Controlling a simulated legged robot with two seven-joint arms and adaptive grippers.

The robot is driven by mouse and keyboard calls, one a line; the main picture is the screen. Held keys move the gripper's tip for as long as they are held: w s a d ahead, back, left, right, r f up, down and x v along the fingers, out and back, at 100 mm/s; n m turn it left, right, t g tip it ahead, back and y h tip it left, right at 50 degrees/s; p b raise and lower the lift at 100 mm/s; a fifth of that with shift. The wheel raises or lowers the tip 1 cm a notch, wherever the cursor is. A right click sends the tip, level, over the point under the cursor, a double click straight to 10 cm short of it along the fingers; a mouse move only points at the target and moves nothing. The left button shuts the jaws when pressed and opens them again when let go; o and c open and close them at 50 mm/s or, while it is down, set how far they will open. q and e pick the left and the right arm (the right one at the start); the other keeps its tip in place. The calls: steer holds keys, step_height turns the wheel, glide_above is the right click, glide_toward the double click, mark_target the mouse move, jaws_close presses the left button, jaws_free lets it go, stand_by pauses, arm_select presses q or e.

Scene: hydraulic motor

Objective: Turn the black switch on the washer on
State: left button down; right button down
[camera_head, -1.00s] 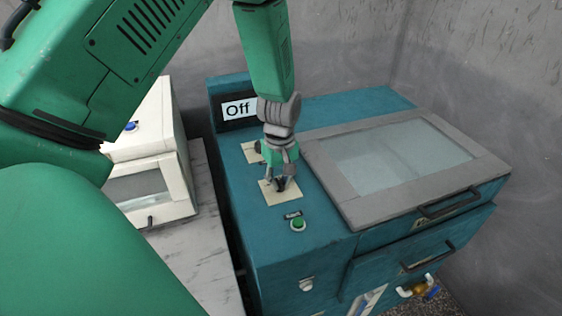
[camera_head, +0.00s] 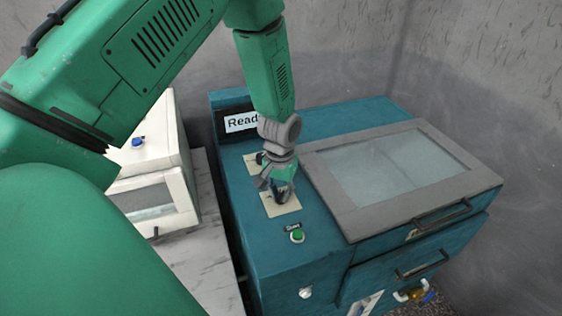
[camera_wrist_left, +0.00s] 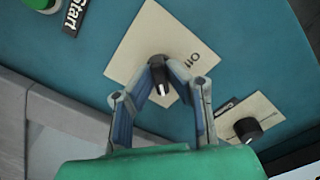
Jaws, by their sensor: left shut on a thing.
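The teal washer (camera_head: 310,265) stands in the middle of the head view. Its display (camera_head: 238,123) shows text starting "Read", with the end hidden behind my arm. My left gripper (camera_head: 280,192) points down at a cream plate (camera_head: 292,206) on the washer's top. In the left wrist view, the fingers of my left gripper (camera_wrist_left: 163,82) are closed around the black switch (camera_wrist_left: 158,65) on that plate (camera_wrist_left: 152,35). The switch is mostly hidden by the fingers in the head view. My right gripper is not in view.
A green start button (camera_head: 297,236) is in front of the plate. A second black knob (camera_wrist_left: 248,130) sits on another plate close by. The washer's grey-framed glass lid (camera_head: 395,170) is shut. A white machine (camera_head: 160,190) stands left on a marble top.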

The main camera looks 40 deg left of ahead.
mark_target(281, 193)
arm_select(q)
steer(key=shift+w+m, duration=0.15)
steer(key=shift+m, duration=0.35)
steer(key=shift+r, duration=0.1)
steer(key=c, duration=1.6)
jaws_free()
steer(key=shift+a, duration=0.1)
step_height(281, 193, up, 12)
steer(key=shift+f, duration=0.15)
